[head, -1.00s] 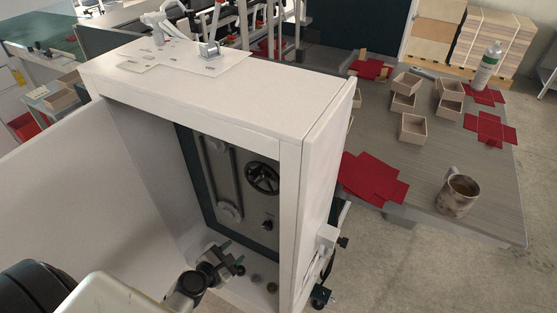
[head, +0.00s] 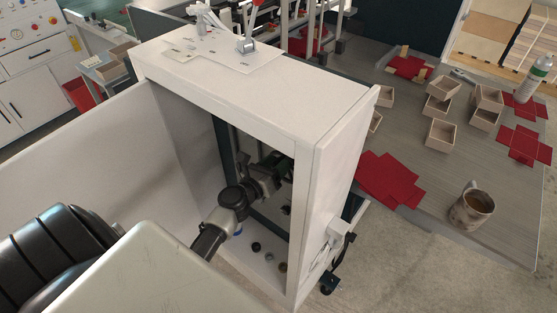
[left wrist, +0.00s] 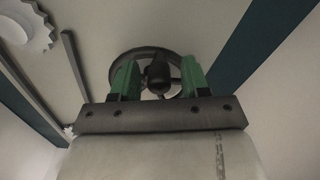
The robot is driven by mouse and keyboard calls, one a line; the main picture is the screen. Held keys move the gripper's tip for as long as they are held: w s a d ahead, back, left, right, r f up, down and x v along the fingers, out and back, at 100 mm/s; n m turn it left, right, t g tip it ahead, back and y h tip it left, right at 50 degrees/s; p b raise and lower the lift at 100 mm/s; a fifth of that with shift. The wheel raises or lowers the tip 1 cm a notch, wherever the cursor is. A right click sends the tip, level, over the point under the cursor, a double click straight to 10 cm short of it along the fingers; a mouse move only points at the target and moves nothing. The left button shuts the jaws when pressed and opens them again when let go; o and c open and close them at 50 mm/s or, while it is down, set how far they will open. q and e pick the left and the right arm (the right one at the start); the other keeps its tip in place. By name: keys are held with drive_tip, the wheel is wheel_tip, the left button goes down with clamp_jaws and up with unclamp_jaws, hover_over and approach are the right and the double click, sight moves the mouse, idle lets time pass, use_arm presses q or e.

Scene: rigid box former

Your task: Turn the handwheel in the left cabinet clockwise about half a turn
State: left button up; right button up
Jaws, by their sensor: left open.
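The left cabinet (head: 250,85) is a white box with its door open, and my left arm reaches inside it. My left gripper (head: 278,165) is near the back panel and hides the handwheel in the head view. In the left wrist view, the dark handwheel (left wrist: 157,68) with its round rim and central hub lies just ahead. The two green fingers of my gripper (left wrist: 160,78) are open, one on each side of the hub, overlapping the rim in view. I cannot tell whether they touch it. My right gripper is not in view.
The open white door (head: 85,165) stands left of my arm, and the cabinet's right wall (head: 335,165) is close on the other side. Small round knobs (head: 268,257) lie on the cabinet floor. A table at right holds a mug (head: 472,208) and small boxes (head: 440,133).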

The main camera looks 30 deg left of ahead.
use_arm(q)
drive_tip(key=shift+w, duration=0.55)
clamp_jaws()
drive_tip(key=shift+d+m, duration=0.2)
drive_tip(key=shift+m, duration=0.1)
